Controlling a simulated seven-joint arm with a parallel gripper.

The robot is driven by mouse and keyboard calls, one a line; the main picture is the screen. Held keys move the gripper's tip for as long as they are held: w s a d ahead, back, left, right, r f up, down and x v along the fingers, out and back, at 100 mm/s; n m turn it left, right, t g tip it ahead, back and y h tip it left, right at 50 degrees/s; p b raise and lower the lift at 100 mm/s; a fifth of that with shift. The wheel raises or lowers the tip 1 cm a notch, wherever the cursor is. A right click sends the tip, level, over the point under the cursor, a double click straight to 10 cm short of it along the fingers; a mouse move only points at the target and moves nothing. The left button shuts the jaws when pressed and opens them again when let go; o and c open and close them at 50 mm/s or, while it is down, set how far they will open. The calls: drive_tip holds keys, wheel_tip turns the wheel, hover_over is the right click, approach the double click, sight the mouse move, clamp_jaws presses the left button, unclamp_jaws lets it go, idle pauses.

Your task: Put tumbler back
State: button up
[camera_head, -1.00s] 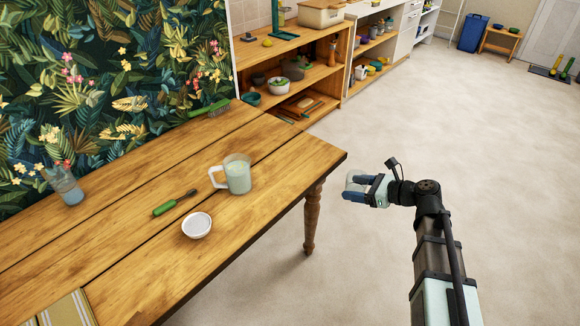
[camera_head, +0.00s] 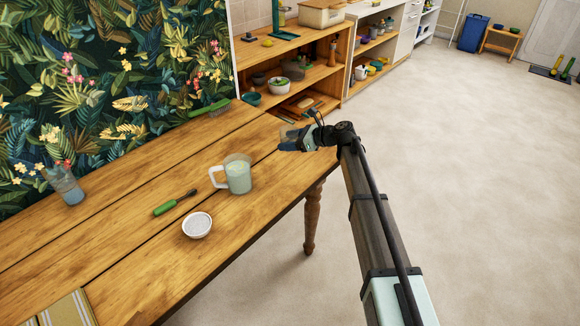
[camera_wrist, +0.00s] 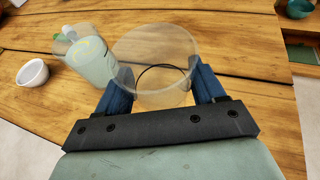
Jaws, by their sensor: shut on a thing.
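My gripper (camera_wrist: 162,84) is shut on a clear tumbler (camera_wrist: 152,50), with one blue finger on each side of it in the wrist view. The tumbler's round rim faces the wrist camera. In the head view my gripper (camera_head: 290,140) is over the right part of the wooden table (camera_head: 130,262), near its far right end. The tumbler is small and hard to make out there. I cannot tell how high it is above the table.
A glass mug with pale contents (camera_head: 238,177) stands left of my gripper. A white bowl (camera_head: 197,225), a green-handled utensil (camera_head: 172,203) and a vase (camera_head: 66,188) are farther left. Wooden shelves (camera_head: 318,75) stand beyond the table.

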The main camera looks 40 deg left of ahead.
sight(291, 166)
drive_tip(key=shift+w+a, duration=0.45)
drive_tip(key=shift+w, duration=0.25)
drive_tip(key=shift+f+m+t, duration=0.25)
drive_tip(key=shift+m+t, duration=0.05)
drive_tip(key=shift+t, duration=0.1)
drive_tip(key=shift+w+f, duration=0.1)
drive_tip(key=shift+f, duration=4.65)
drive_tip(key=shift+f, duration=0.2)
drive_tip(key=o, duration=1.4)
drive_tip(key=shift+r, duration=0.2)
drive_tip(key=v, duration=1.2)
drive_tip(key=shift+d+f, duration=0.1)
drive_tip(key=shift+f, duration=0.1)
